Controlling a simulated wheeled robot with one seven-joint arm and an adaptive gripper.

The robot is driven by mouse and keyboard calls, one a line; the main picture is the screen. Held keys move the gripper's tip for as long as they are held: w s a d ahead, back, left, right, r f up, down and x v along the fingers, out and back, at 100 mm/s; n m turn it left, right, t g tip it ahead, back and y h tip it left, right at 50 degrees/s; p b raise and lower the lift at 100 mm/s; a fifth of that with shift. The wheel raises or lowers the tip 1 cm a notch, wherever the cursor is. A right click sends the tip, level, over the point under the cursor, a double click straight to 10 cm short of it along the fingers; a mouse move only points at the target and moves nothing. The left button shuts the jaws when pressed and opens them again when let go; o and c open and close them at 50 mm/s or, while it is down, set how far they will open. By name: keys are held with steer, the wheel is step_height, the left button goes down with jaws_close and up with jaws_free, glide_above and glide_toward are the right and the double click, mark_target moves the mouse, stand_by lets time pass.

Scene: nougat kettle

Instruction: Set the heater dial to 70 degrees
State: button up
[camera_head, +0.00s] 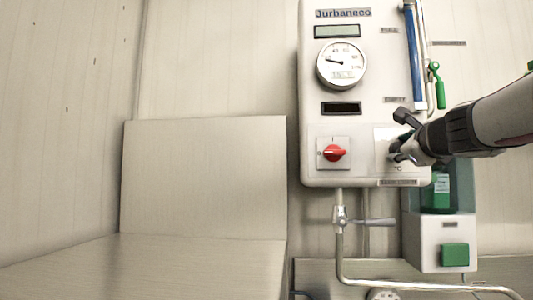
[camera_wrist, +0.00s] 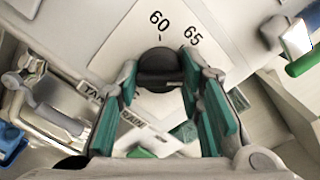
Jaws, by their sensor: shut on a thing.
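The heater dial is a dark round knob (camera_wrist: 158,68) on a pale scale plate, seen in the wrist view with the numbers 60 and 65 just above it. The scale plate (camera_head: 383,138) is at the lower right of the white heater panel (camera_head: 315,90) in the head view, where my gripper hides the knob. My gripper (camera_head: 396,150) is at the plate, coming from the right. Its two green-padded fingers (camera_wrist: 160,82) are shut on the knob, one on each side. Which exact value the knob points at is hard to tell.
A red rotary switch (camera_head: 335,153) sits left of the dial. A pressure gauge (camera_head: 341,64) is above. A pipe valve with a grey lever (camera_head: 372,221) hangs below the panel. A green bottle (camera_head: 440,190) stands in a holder below my arm.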

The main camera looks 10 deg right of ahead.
steer(key=o, duration=1.2)
steer(key=shift+c, duration=0.2)
steer(key=v, duration=1.2)
